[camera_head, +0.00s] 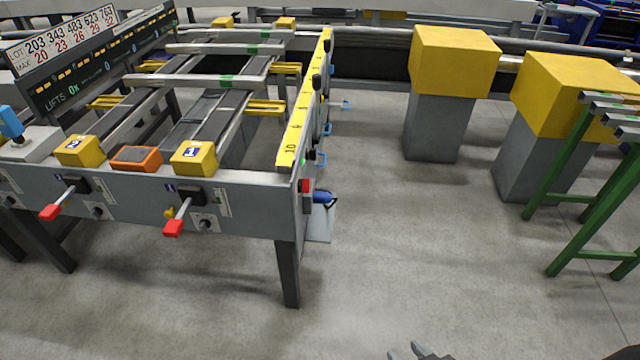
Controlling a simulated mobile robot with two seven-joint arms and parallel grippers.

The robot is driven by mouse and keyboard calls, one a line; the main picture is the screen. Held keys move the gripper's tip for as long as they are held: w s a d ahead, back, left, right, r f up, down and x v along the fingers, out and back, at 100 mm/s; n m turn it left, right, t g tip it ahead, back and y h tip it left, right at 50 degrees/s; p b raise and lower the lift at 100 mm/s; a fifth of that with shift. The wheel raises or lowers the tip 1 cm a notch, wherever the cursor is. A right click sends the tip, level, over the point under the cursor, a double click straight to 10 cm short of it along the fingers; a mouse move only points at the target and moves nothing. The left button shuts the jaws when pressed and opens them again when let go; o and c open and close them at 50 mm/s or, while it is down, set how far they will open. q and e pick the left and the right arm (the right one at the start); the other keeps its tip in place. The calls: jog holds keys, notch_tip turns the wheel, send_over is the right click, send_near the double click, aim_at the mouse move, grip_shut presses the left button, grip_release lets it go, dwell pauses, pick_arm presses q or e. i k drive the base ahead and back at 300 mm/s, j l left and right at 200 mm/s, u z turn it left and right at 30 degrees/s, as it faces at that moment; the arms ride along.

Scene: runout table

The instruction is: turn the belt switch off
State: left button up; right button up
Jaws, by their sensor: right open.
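The runout table (262,196) stands at the left, with controls on its grey front panel. Two levers with red handles, a left one (50,211) and a right one (173,228), stick out of the panel. Small dark round knobs, one on the left (97,212) and one on the right (205,224), sit beside them. A red part (306,186) is at the table's near right corner. I cannot tell which of these is the belt switch; its labels are too small to read. My right gripper (405,351) is at the bottom edge, partly cut off, open and far from the panel. My left gripper is not in view.
Two yellow-topped grey blocks (455,62) (570,92) and a green stand (590,190) are at the right. The floor (400,250) between is clear.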

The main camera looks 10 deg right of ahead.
aim_at(303, 185)
jog(key=l, duration=0.35)
jog(key=u, duration=0.35)
jog(key=i+l+u, duration=0.15)
jog(key=u, duration=0.25)
jog(key=l+u, duration=0.65)
jog(key=l, duration=0.15)
jog(key=i+l+u, duration=0.2)
jog(key=l, duration=0.15)
jog(key=l+u, duration=0.15)
jog(key=l, duration=0.35)
jog(key=k+l+u, duration=0.1)
jog(key=l, duration=0.4)
jog(key=l+u, duration=0.15)
jog(key=l, duration=0.35)
jog(key=k+l, duration=0.1)
jog(key=l, duration=0.9)
jog(key=k+l, duration=0.15)
jog(key=l, duration=0.4)
